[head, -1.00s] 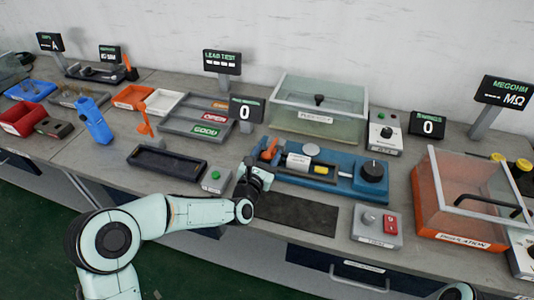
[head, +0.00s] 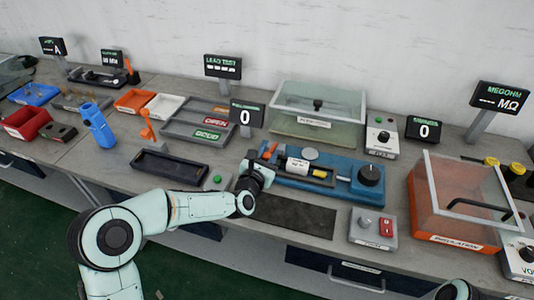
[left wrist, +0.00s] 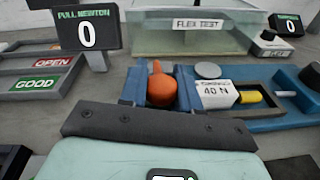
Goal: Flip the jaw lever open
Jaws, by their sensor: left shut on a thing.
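The blue pull-test fixture (head: 345,189) lies on the bench in the middle of the head view. Its orange jaw lever (head: 268,149) stands at the fixture's left end. In the left wrist view the lever's rounded orange end (left wrist: 162,90) sits straight ahead, between two blue uprights. My left gripper (head: 262,170) is at this left end, shut on the lever; its fingertips are largely hidden. A white block marked 40 N (left wrist: 215,95) with a yellow tip lies right of the lever in the fixture. My right gripper is out of view.
A black mat (head: 290,215) lies in front of the fixture. A dark tray (head: 170,164) and a green-button box (head: 216,180) are to the left. The clear flex test box (head: 315,115) stands behind.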

